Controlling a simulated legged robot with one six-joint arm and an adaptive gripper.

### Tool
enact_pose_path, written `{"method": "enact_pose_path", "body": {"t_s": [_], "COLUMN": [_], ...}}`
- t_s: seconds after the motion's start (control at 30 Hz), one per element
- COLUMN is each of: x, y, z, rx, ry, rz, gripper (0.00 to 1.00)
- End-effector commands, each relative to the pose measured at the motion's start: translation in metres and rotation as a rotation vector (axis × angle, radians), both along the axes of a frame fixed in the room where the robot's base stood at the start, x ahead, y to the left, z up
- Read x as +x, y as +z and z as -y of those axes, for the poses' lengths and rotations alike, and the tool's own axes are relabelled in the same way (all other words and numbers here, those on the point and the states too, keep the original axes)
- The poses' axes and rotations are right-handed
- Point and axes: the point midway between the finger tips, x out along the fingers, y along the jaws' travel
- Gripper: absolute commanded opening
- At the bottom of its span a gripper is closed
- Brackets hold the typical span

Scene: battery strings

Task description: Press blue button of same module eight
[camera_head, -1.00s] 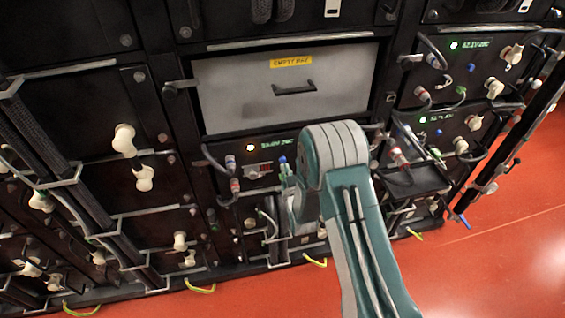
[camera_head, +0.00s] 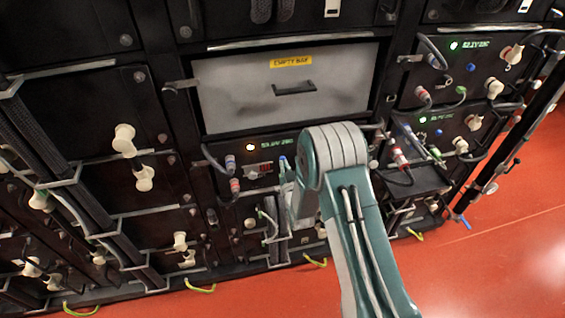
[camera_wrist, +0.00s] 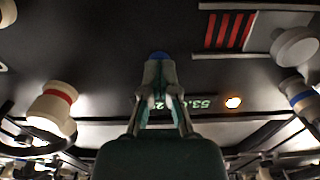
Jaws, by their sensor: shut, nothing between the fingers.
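The module below the empty bay has a lit orange lamp (camera_head: 250,147) and a green display (camera_head: 275,144). Its blue button (camera_head: 283,161) shows just left of my arm in the head view. In the wrist view the blue button (camera_wrist: 160,55) sits right at the tips of my gripper (camera_wrist: 160,68), partly hidden by them. The fingers are shut and empty and point at the button. I cannot tell whether they touch it. The orange lamp (camera_wrist: 233,102) shows right of the fingers. I see no module number. My arm hides much of my gripper in the head view.
A grey empty-bay panel (camera_head: 230,95) is above. Cables and plugs crowd the module: a red-banded plug (camera_wrist: 52,105) left and a blue-banded plug (camera_wrist: 303,98) right in the wrist view. A module with a green lamp (camera_head: 422,120) is at right. Red floor (camera_head: 500,250) is clear.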

Motion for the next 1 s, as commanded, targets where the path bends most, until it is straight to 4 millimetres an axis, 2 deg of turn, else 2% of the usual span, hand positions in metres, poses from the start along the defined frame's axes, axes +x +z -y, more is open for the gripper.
{"method": "enact_pose_path", "body": {"t_s": [0.27,1.0], "x": [0.002,-0.047], "y": [0.000,0.000], "z": [0.000,0.013], "rx": [0.000,0.000], "ry": [0.000,0.000], "rz": [0.001,0.000], "gripper": [0.00,0.00]}}
